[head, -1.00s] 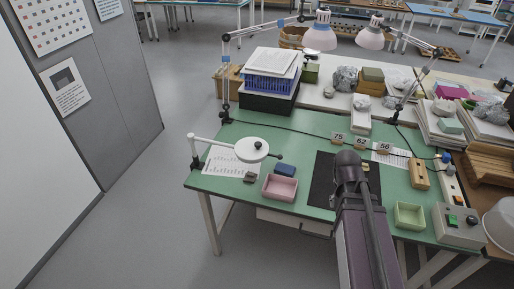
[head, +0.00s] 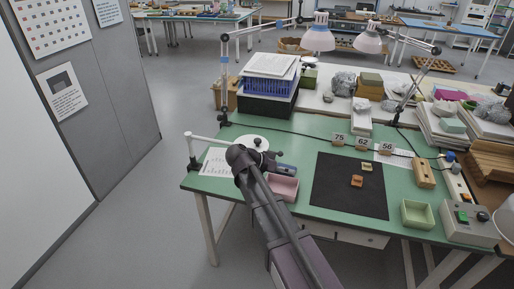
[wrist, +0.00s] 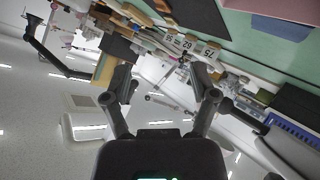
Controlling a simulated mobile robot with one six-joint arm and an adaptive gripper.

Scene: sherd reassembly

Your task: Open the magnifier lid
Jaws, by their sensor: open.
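The magnifier (head: 252,141) is a white round head on a white arm and post at the left of the green table. Its lid looks closed, with a dark knob sticking out at the right (head: 280,153). My arm covers the front of the head in the head view. My gripper (wrist: 164,88) is open and empty in the wrist view, its two fingers spread apart. In the head view it is mostly hidden behind my arm, close to the right of the magnifier. The magnifier is not clearly seen in the wrist view.
A black mat (head: 335,190) holds small sherds. A green tray (head: 417,214) and control box (head: 466,222) stand at right. Number blocks (head: 362,143) stand behind the mat.

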